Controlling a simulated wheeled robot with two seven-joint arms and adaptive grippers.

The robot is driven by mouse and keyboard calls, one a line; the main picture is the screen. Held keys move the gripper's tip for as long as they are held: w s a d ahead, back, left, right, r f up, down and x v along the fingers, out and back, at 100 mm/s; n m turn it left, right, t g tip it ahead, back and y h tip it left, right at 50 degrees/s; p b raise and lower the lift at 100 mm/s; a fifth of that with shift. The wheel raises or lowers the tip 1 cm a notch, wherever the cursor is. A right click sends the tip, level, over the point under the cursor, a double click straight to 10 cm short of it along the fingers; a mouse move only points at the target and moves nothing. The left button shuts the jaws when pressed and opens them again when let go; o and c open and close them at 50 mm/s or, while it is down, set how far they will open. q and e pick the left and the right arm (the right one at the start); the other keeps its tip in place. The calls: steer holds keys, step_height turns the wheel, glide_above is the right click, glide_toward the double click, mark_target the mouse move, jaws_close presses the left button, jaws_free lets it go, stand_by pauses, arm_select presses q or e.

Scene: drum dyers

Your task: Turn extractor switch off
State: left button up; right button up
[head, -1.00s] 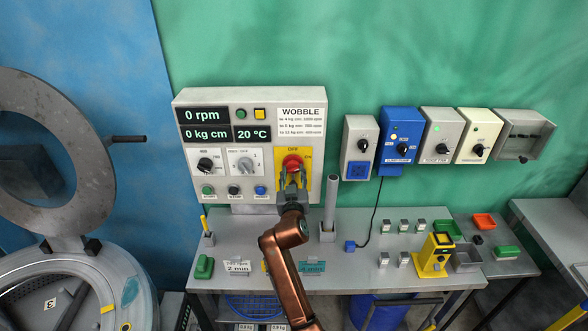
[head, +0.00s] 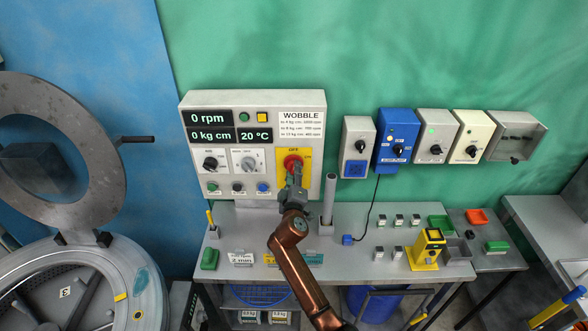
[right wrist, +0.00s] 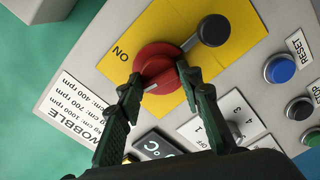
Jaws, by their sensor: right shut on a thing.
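A red rotary switch (head: 292,162) sits on a yellow plate (head: 307,178) at the right of the grey control panel. The plate's label reads OFF at its top. My right gripper (head: 293,178) is at the switch from below and in front. In the right wrist view the gripper (right wrist: 157,78) has its fingers on either side of the red knob (right wrist: 158,62), shut on it. A dark round end (right wrist: 213,30) shows beside the knob, and ON is printed on the plate at the knob's other side. My left gripper is not in view.
Panel displays (head: 208,118) read 0 rpm, 0 kg cm and 20 °C. Several smaller switch boxes, including a blue one (head: 398,125), hang to the right. A steel tube (head: 329,198) stands on the bench close to my right arm. A large drum machine (head: 75,285) is at left.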

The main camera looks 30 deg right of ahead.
steer(key=shift+n+p, duration=0.7)
steer(key=shift+n, duration=0.9)
steer(key=o, duration=1.2)
steer(key=shift+c, duration=0.2)
steer(key=v, duration=1.2)
